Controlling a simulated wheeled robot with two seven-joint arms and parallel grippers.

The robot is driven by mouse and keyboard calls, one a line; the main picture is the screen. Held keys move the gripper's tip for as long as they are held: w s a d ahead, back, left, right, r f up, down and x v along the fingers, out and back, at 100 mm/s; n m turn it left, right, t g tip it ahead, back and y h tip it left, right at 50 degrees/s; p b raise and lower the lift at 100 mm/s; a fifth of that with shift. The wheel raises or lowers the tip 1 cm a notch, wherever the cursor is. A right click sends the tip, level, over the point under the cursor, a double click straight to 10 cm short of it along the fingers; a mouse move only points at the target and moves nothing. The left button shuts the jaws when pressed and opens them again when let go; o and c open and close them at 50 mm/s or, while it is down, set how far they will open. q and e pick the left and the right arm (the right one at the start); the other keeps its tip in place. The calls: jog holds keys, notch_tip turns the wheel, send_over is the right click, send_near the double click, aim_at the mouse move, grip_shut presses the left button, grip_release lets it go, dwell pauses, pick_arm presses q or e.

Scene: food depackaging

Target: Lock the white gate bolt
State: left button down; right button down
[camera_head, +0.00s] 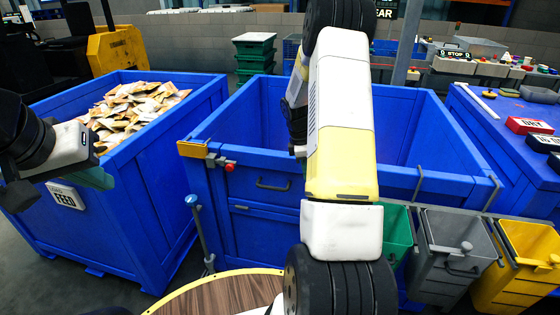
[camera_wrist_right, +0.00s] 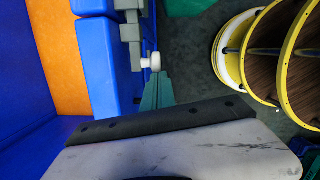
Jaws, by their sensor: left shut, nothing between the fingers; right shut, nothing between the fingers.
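The white gate bolt shows in the right wrist view as a round white knob (camera_wrist_right: 151,62) on a grey bracket (camera_wrist_right: 131,33), fixed to a blue crate wall. In the head view my right arm hides it. My right gripper (camera_wrist_right: 157,82) shows in the wrist view as teal fingers, shut and empty, with the tips close below the knob; I cannot tell whether they touch it. The blue crate (camera_head: 235,122) has a front gate with a dark handle (camera_head: 272,185). A grey latch with a red knob (camera_head: 230,166) sits at its left corner. My left gripper (camera_head: 98,178) is shut and empty at the left.
A blue feed crate (camera_head: 150,215) full of packets (camera_head: 135,105) stands at the left. Green (camera_head: 396,228), grey (camera_head: 447,245) and yellow bins (camera_head: 525,260) hang at the right front. A blue table (camera_head: 495,130) is at the right. Grey floor lies between the crates.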

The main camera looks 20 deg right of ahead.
jog(key=shift+s+d, duration=0.1)
jog(key=shift+s, duration=0.05)
jog(key=w+a+r, duration=0.2)
jog(key=a+r, duration=0.3)
jog(key=r, duration=0.6)
jog(key=shift+w+r, duration=0.15)
jog(key=shift+r, duration=0.2)
jog(key=shift+a, duration=0.1)
jog(key=s+a+r+m+t, duration=0.25)
jog(key=s+a+r, duration=0.25)
jog(key=r, duration=0.4)
jog(key=s+a+r+m+t+y, duration=0.1)
jog(key=s+a+r+m, duration=0.1)
jog(key=s, duration=0.5)
jog(key=s+a+r+m+t+y, duration=0.1)
jog(key=s+a+r+m+t, duration=0.1)
jog(key=s+a+m, duration=0.3)
jog(key=s+a+r+m+t+y, duration=0.1)
jog(key=s+a+r+m+y, duration=0.1)
jog(key=s, duration=0.6)
jog(key=shift+s+a+r+m, duration=0.3)
jog(key=shift+a+r+m, duration=0.45)
jog(key=shift+a, duration=0.4)
jog(key=shift+r+t, duration=0.1)
jog(key=shift+t, duration=0.15)
